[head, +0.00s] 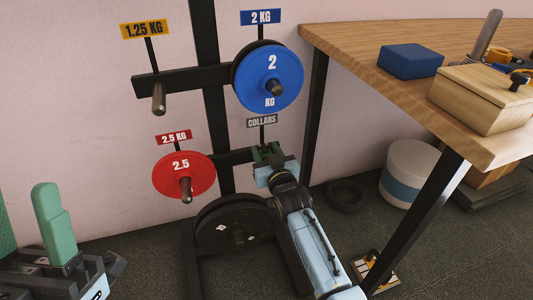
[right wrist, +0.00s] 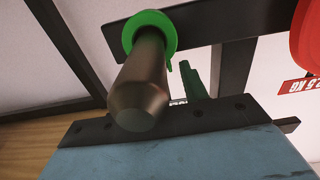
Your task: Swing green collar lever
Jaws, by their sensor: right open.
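The bright green collar (right wrist: 165,22) sits around a metal peg (right wrist: 142,85) in the right wrist view, with a small green lever tab at its lower right. My right gripper (head: 267,153) is open at this peg, below the COLLARS sign (head: 262,122). One dark green finger (right wrist: 192,82) shows right of the peg, close to the lever; touching or apart I cannot tell. The other finger is hidden in the wrist view. In the head view the gripper hides the collar and lever. My left gripper (head: 55,228) is at the lower left, away from the rack; its finger gap is unclear.
The black rack holds a blue 2 kg plate (head: 284,66), a red 2.5 kg plate (head: 172,163) and an empty peg (head: 159,98). A black plate (head: 217,232) stands low on it. A wooden table (head: 352,42) is close on the right, with a white-and-blue drum (head: 408,165) underneath.

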